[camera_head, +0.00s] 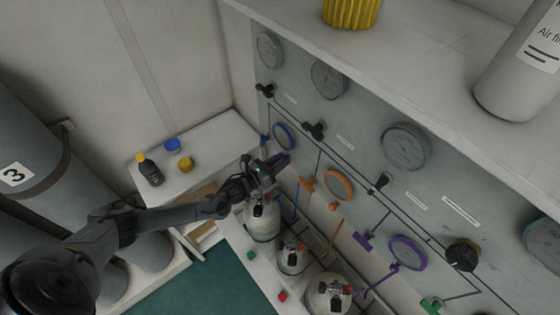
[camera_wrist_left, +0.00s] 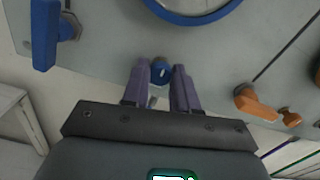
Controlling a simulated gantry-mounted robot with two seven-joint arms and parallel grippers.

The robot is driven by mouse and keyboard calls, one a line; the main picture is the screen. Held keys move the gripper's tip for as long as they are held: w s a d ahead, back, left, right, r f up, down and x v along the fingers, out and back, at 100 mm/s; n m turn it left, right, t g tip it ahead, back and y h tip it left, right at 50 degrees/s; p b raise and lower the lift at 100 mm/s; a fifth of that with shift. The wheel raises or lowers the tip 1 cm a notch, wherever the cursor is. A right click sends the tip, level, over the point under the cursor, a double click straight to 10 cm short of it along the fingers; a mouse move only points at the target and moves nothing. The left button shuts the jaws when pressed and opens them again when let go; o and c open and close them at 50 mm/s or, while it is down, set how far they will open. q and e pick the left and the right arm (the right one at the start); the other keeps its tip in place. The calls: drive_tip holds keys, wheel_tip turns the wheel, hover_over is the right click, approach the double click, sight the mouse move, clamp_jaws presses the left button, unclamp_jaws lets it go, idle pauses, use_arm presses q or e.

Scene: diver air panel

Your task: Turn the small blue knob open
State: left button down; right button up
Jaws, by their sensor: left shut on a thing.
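The small blue knob (camera_wrist_left: 161,70) sits low on the grey panel, between my left fingertips in the left wrist view. It has a small white mark on its face. My left gripper (camera_wrist_left: 160,76) is shut on the knob, one finger on each side. A larger blue lever handle (camera_wrist_left: 45,35) is to the left in the wrist view. My right gripper is not in view.
Orange valve handles (camera_wrist_left: 250,103) are right of my left gripper. A purple handle (camera_head: 363,240) and several grey gauges are further along the panel. Cylinders (camera_head: 263,222) stand below. A white side table (camera_head: 215,143) holds a dark bottle (camera_head: 150,171) and small pots.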

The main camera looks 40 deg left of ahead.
use_arm(q)
drive_tip(key=shift+n, duration=0.3)
drive_tip(key=shift+r+n+p, duration=0.1)
drive_tip(key=shift+n+p, duration=0.4)
drive_tip(key=shift+n, duration=15.4)
